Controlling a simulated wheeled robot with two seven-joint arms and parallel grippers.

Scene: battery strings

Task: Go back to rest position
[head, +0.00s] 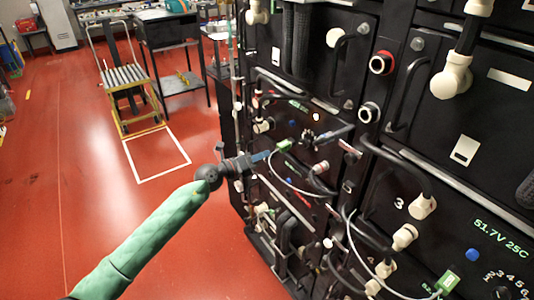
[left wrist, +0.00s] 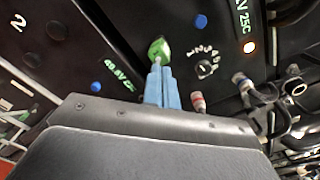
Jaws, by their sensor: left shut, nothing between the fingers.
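My left gripper (head: 264,156) reaches in from the left in the head view, in front of the black battery rack. Its blue fingers (left wrist: 162,87) are shut and empty in the left wrist view. The fingertips are close to a small green plug (left wrist: 159,50) on the panel face; I cannot tell whether they touch it. My right gripper is not in view.
The battery rack (head: 340,75) fills the right side, with handles, cables and white connectors standing out from it. A second green plug (head: 447,282) is at the lower right. A cart (head: 125,75) and a table (head: 165,30) stand at the back left. The red floor is mostly clear.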

